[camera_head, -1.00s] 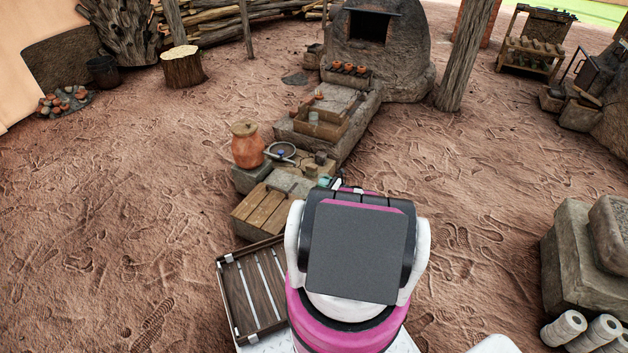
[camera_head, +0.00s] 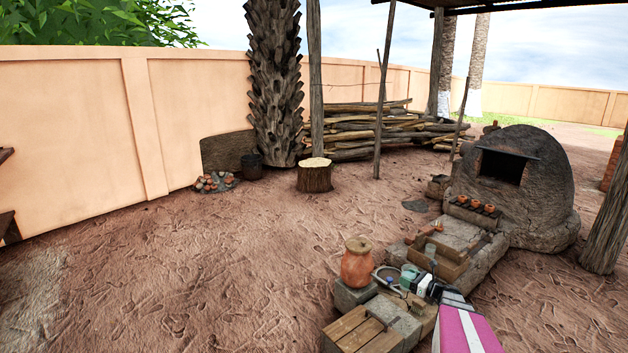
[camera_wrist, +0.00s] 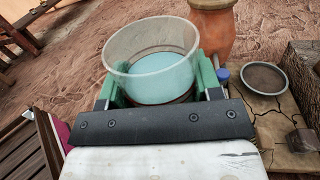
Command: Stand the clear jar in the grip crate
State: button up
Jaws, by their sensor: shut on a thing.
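The clear jar (camera_wrist: 150,45) is an open, see-through vessel with a pale blue-green area inside. My gripper (camera_wrist: 160,90) is shut on it, with green fingers on either side. In the head view the jar (camera_head: 408,272) shows small and greenish beside the gripper (camera_head: 416,282), over the stone blocks near the clay pot. I cannot tell whether its base touches the surface below. A dark slatted crate (camera_wrist: 20,155), seemingly the grip crate, is partly visible at the lower left of the wrist view.
A lidded clay pot (camera_head: 358,265) and a shallow round dish (camera_wrist: 264,78) stand close to the jar. A plank-topped block (camera_head: 358,332) lies in front. The domed kiln (camera_head: 515,185) and stone bench (camera_head: 455,245) are behind. Open dirt lies left.

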jog(key=s+a+r, duration=0.3)
jog(key=a+r, duration=0.3)
jog(key=r, duration=0.3)
jog(key=s+a+r+n+g+y, duration=0.1)
jog(key=s+a+r, duration=0.3)
jog(key=a+r, duration=0.3)
jog(key=s+a+r, duration=0.4)
jog(key=a+r, duration=0.2)
jog(key=r, duration=0.4)
jog(key=shift+s+a+r+n+g+y, duration=0.25)
jog(key=shift+r+n+g+y, duration=0.05)
jog(key=shift+g+y, duration=0.1)
jog(key=shift+d, duration=0.1)
